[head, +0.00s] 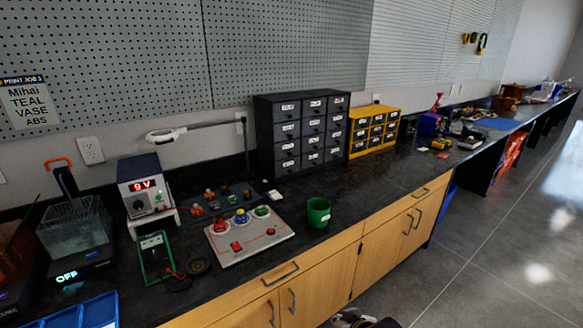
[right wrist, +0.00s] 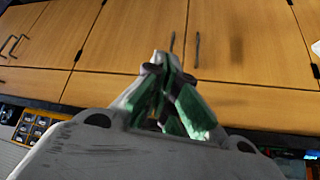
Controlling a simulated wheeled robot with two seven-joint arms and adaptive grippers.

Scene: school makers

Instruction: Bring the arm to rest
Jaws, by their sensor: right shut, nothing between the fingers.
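My right gripper (right wrist: 166,88) shows in the right wrist view, with grey and green fingers close together and nothing held between them. It is in front of the wooden cabinet doors (right wrist: 120,40), which fill the upper part of that view, and apart from the counter. In the head view, only a small grey and dark piece, which appears to be part of my right arm, shows at the bottom edge, below the counter front. My left gripper is in neither view.
The black counter (head: 375,182) holds a green cup (head: 318,212) near its front edge, a board with coloured knobs (head: 248,243), a power supply (head: 144,190), a dark drawer cabinet (head: 303,137) and a yellow one (head: 374,131). The floor (head: 480,240) at right is clear.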

